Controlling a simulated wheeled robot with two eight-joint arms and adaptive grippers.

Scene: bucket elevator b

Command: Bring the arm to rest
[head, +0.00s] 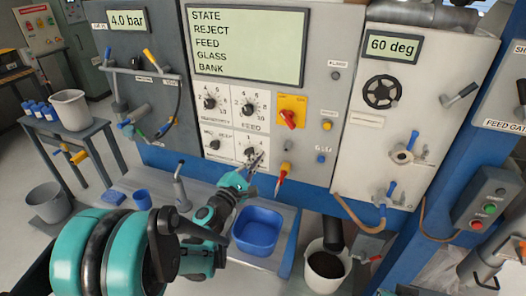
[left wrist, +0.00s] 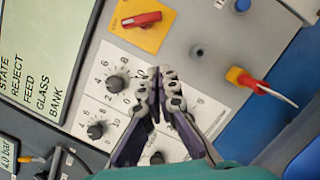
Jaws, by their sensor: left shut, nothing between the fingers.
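My left arm reaches in from the lower left. Its gripper (head: 257,161) is shut and empty, just in front of the control panel's lower right knob (head: 249,153). In the left wrist view the shut fingertips (left wrist: 160,74) overlap the white dial plate, beside a black knob (left wrist: 117,83). Another knob (left wrist: 157,158) is partly hidden behind the fingers. I cannot tell whether the tips touch the panel. My right gripper does not show.
A red rotary switch (head: 289,118) on a yellow plate and a red-yellow plug (head: 281,178) are close to the gripper. A blue bin (head: 257,232) stands on the bench below. A black-filled bucket (head: 325,264) stands at lower right.

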